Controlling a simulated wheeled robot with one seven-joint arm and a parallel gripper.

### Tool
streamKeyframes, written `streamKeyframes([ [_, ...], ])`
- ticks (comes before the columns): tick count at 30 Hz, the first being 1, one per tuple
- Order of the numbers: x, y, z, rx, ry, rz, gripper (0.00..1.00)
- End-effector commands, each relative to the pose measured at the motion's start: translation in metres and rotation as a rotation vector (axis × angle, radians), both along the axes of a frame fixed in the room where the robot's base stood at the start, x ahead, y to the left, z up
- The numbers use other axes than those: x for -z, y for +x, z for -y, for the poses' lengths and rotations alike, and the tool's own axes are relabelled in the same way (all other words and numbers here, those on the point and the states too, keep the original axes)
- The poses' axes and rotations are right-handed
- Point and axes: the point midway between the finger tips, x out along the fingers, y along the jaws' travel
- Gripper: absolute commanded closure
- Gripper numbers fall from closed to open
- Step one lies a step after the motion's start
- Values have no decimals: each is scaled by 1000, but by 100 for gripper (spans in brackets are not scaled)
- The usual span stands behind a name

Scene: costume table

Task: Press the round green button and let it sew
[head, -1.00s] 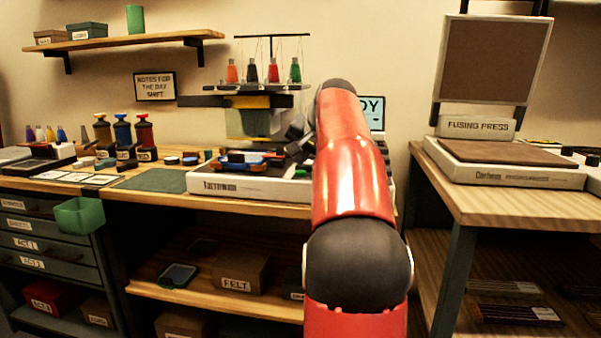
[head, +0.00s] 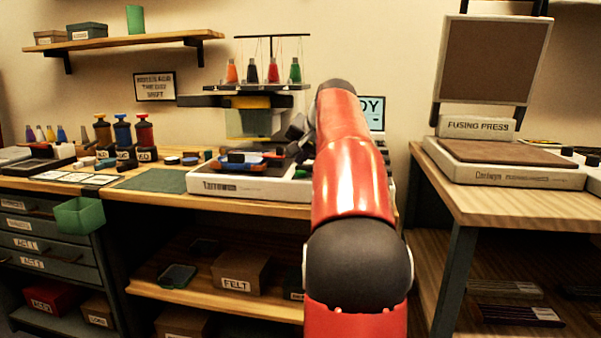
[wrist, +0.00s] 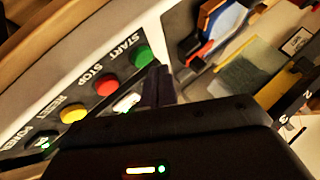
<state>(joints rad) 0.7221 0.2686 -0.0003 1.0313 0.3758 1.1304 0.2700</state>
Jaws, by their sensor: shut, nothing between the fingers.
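A screen behind my arm shows the letters "DY" (head: 372,108).
In the wrist view, a red STOP button (wrist: 106,85) and a yellow RESET button (wrist: 73,112) lie along the same row. A blue and orange frame (wrist: 222,25) is beside the panel. The fusing press (head: 510,178) stands on the right-hand table.

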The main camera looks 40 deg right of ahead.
Motion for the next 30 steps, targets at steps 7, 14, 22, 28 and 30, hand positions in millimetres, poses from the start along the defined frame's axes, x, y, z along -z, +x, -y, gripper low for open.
streamKeyframes([
  [7, 0, 0, 0, 0, 0, 0, 100],
  [14, 4, 0, 0, 0, 0, 0, 100],
  [22, 8, 0, 0, 0, 0, 0, 100],
  [28, 8, 0, 0, 0, 0, 0, 100],
  [30, 9, 0, 0, 0, 0, 0, 100],
])
